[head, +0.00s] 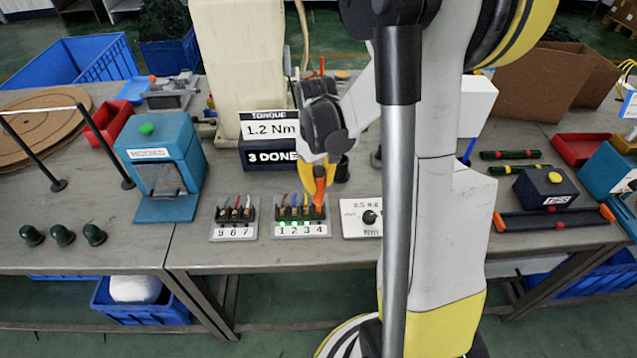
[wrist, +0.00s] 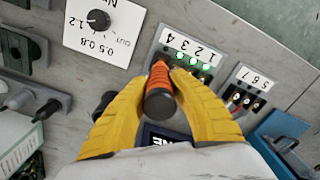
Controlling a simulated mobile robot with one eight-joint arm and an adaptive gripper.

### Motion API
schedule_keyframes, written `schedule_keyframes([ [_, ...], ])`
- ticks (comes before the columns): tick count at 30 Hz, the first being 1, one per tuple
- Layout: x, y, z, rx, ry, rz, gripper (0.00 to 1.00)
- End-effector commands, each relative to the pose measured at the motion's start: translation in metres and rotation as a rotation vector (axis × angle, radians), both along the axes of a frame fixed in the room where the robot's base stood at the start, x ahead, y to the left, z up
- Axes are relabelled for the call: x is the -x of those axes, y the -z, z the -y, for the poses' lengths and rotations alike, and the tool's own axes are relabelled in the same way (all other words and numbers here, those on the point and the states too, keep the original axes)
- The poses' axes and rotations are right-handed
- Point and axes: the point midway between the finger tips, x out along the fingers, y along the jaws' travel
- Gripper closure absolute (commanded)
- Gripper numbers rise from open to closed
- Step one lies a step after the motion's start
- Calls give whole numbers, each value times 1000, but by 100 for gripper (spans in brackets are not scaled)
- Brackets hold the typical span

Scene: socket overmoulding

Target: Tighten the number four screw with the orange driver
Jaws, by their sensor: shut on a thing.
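My gripper (head: 318,172) is shut on the orange driver (head: 319,190), which stands roughly upright over the right end of the block numbered 1 to 4 (head: 301,229). In the wrist view the yellow fingers (wrist: 165,82) clasp the driver's orange and black handle (wrist: 160,88). The driver is at the number four end of the block (wrist: 175,39). Its tip and the number four screw are hidden, so I cannot tell whether they touch. Green lights (wrist: 193,60) glow at one, two and three. The sign (head: 270,129) reads torque 1.2 Nm, and the sign below (head: 271,157) reads 3 DONE.
A block numbered 5 to 7 (head: 234,232) sits left of the main block, and a dial box (head: 355,224) sits right of it. A teal box with a green button (head: 160,165) stands further left. Dark green domed parts (head: 63,236) lie near the front edge.

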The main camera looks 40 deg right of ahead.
Motion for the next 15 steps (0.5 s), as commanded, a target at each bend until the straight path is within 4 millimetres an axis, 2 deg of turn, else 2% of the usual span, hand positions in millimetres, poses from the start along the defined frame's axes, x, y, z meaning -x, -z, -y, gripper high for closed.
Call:
schedule_keyframes([
  [10, 0, -1, 0, 0, 0, 0, 100],
  [15, 0, -11, 0, 0, 0, 0, 100],
])
